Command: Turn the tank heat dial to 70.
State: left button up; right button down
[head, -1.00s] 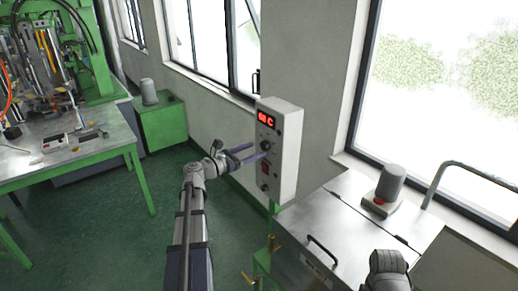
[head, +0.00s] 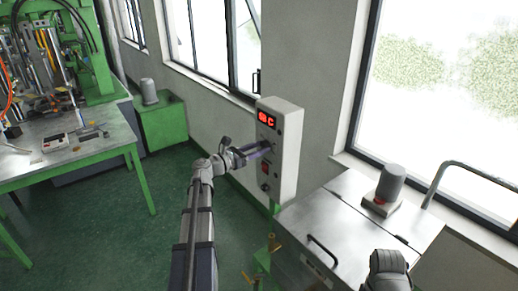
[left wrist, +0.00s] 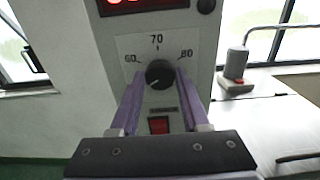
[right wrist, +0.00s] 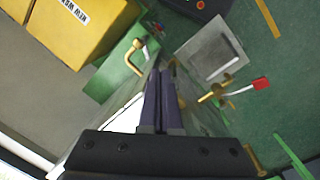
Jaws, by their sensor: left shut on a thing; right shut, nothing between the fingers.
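The tank heat dial (left wrist: 159,71) is a dark round knob on the light grey control box (head: 289,150). In the left wrist view its scale reads 60 at left, 70 at top and 80 at right. I cannot clearly tell where its pointer stands. My left gripper (head: 266,147) reaches the box front, its purple fingers shut on the dial from both sides (left wrist: 158,84). The red display (head: 266,119) above the dial is lit, its digits blurred. My right gripper (right wrist: 164,78) is shut and empty, away from the dial, over green floor and metal parts.
A red switch (left wrist: 158,125) sits just below the dial. A metal-topped tank (head: 345,225) stands right of the box, with a grey cylinder on a base (head: 390,183) on it. A green workbench (head: 90,150) is at left. Yellow bins (right wrist: 75,35) show in the right wrist view.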

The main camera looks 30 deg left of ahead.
pick_arm(q)
grip_shut()
jog(key=shift+m, duration=0.4)
jog(key=m, duration=0.4)
jog(key=shift+m, duration=0.3)
jog(key=m, duration=1.8)
jog(key=shift+f, duration=0.15)
jog(key=shift+m, duration=0.4)
